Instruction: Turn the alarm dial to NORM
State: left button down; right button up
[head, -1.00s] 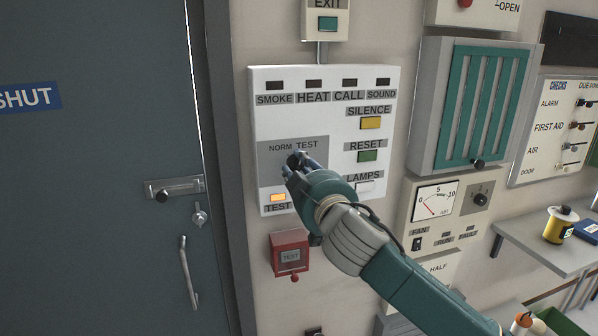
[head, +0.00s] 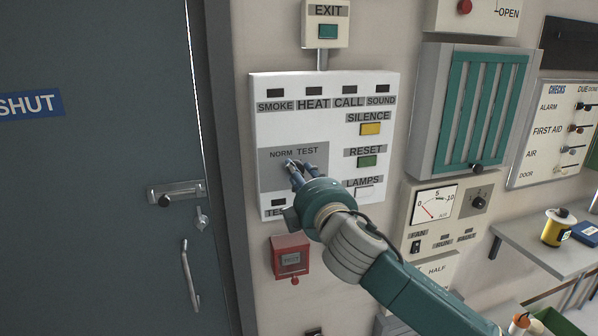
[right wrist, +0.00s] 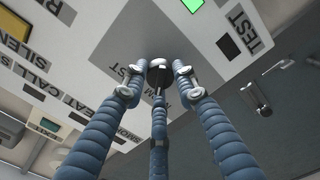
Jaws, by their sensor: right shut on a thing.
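The alarm dial (right wrist: 158,64) is on the grey plate (head: 267,179) of the white alarm panel (head: 262,118), below the words NORM and TEST. My right gripper (head: 295,165) reaches it from the lower right. In the right wrist view its blue ribbed fingers (right wrist: 159,70) close around the small dial. In the head view the fingers hide the dial, and I cannot tell where its pointer stands. The TEST lamp (head: 279,202) at the panel's lower left is dark. My left gripper is not in view.
SILENCE (head: 371,129), RESET (head: 366,160) and LAMPS (head: 364,192) buttons sit right of the dial. A red call box (head: 290,257) is below the panel. A grey door (head: 95,230) stands left; a gauge box (head: 428,217) and shelf (head: 545,247) are right.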

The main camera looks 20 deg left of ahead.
jog(key=shift+f+n, duration=0.4)
jog(key=shift+n, duration=0.2)
jog(key=shift+d+n, duration=0.1)
jog(key=shift+n, duration=0.2)
jog(key=o, duration=0.9)
jog(key=shift+o, duration=1.2)
jog(key=shift+w+d+r, duration=0.1)
jog(key=shift+w+r, duration=0.05)
jog(key=shift+r, duration=0.05)
jog(key=v, duration=1.2)
